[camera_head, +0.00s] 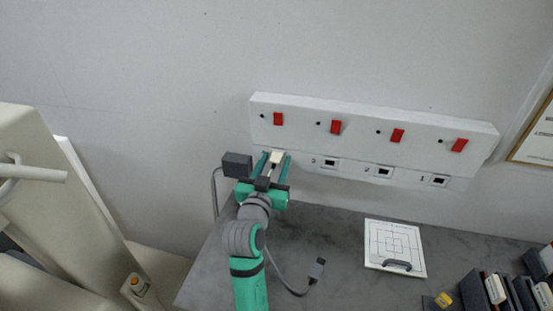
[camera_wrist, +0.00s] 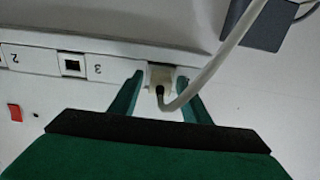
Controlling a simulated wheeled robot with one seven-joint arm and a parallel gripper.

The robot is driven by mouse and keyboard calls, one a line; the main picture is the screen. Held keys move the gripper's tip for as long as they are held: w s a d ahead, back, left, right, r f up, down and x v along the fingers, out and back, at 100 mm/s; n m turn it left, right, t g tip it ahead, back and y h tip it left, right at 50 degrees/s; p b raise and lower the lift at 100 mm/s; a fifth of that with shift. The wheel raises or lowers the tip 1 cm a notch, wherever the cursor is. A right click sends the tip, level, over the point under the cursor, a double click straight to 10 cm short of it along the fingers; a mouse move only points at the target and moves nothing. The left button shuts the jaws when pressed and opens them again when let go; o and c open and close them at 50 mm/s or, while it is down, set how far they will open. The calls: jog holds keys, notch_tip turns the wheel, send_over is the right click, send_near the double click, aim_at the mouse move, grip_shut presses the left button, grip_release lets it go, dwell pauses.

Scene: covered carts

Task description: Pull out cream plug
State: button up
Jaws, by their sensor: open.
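The cream plug (camera_head: 277,157) sits in the left end of the white socket panel (camera_head: 350,110), and its socket is hidden behind it. In the wrist view the cream plug (camera_wrist: 160,73) lies between the two green fingers, with a grey cable (camera_wrist: 222,55) coming from it. My gripper (camera_head: 271,159) is at the panel, open, with one finger on each side of the plug. In the wrist view my gripper (camera_wrist: 161,79) shows small gaps beside the plug; whether either fingertip touches it is hard to tell.
Empty sockets 3 (camera_head: 330,163), 2 (camera_head: 384,171) and 1 (camera_head: 438,180) lie to the right, below red switches. The grey table holds a loose connector (camera_head: 317,268), a white board (camera_head: 394,248) and dark boxes (camera_head: 480,292). A cream cart (camera_head: 50,190) stands at left.

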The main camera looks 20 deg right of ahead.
grip_shut()
jog(key=shift+v, duration=3)
